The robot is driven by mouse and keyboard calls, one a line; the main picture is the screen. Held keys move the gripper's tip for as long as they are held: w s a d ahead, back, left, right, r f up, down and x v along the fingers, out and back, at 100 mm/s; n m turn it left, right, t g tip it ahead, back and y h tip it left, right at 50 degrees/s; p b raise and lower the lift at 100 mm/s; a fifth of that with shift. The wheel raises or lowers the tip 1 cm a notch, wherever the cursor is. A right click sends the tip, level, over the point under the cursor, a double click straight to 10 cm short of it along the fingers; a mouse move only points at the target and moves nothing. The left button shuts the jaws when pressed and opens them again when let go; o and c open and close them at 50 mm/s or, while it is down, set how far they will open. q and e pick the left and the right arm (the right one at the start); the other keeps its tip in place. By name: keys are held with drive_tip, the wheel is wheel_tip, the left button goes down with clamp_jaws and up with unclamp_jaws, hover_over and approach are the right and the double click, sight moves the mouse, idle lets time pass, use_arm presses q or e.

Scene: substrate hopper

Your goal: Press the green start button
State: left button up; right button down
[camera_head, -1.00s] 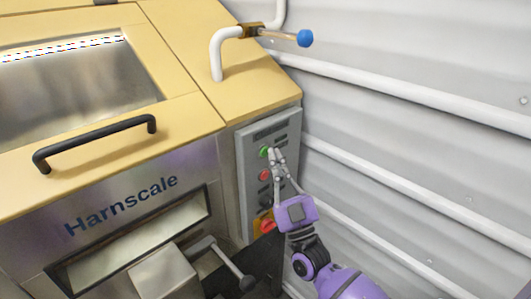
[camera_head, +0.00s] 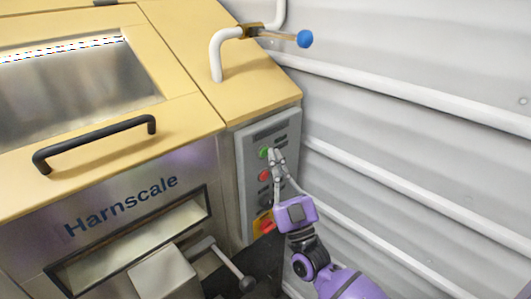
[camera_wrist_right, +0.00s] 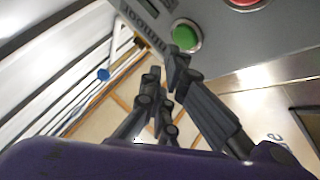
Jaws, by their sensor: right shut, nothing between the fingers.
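The green start button (camera_head: 264,152) is on the grey control panel (camera_head: 252,180) at the right of the hopper's front. It also shows in the right wrist view (camera_wrist_right: 186,35), at the top, just above the fingertips. My right gripper (camera_head: 275,155) is shut and empty, its fingertips right beside the green button. In the right wrist view the fingertips (camera_wrist_right: 166,70) overlap the button's lower edge; I cannot tell whether they touch it. My left gripper is not in view.
A red button (camera_head: 264,175) sits below the green one, with a red-and-yellow switch (camera_head: 264,223) lower down. The corrugated wall (camera_head: 420,120) is close on the right. A lever (camera_head: 232,268) juts out below the panel.

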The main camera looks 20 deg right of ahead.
idle(0.3)
drive_tip(key=shift+w, duration=0.15)
drive_tip(key=shift+w+a, duration=0.15)
drive_tip(key=shift+w, duration=0.15)
idle(0.3)
